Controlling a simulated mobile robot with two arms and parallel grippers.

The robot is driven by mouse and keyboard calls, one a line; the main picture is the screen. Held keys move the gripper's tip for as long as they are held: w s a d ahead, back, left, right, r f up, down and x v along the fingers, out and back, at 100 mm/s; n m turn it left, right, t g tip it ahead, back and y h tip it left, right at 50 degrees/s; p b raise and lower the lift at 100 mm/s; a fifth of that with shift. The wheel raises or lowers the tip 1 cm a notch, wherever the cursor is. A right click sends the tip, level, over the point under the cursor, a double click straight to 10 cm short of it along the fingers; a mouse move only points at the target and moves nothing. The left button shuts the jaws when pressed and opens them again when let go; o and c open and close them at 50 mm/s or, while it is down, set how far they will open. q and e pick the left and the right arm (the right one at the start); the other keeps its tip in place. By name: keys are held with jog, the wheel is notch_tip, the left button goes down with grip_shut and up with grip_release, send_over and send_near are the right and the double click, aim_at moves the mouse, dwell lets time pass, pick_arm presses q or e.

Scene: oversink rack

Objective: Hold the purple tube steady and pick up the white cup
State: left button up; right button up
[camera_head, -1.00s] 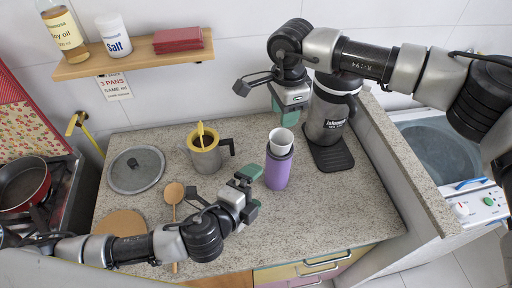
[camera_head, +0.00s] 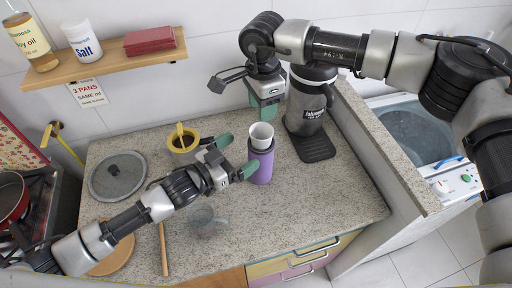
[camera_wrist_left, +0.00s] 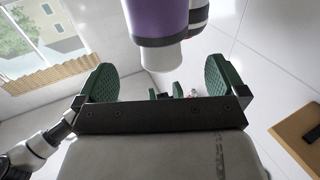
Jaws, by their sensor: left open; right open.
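The purple tube (camera_head: 260,167) stands upright on the counter. The white cup (camera_head: 262,134) sits in its top, its rim sticking out. My left gripper (camera_head: 236,157) is open just left of the tube, one green finger close to the tube's near side. My right gripper (camera_head: 265,108) is open and empty above and behind the cup, green fingers pointing down; one finger largely hides the other.
A grey coffee machine (camera_head: 306,97) with a black base stands at right behind the tube. A yellow-rimmed pot (camera_head: 182,146) is behind my left gripper. A pan lid (camera_head: 117,178), a wooden spoon (camera_head: 163,248) and a translucent glass (camera_head: 205,219) lie left and front. The counter front right is clear.

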aim_at(261, 150)
pick_arm(q)
jog(key=f, duration=0.5)
jog(key=shift+w+d, duration=0.2)
jog(key=x, duration=0.7)
jog(key=shift+r, duration=0.1)
jog(key=shift+c, duration=0.2)
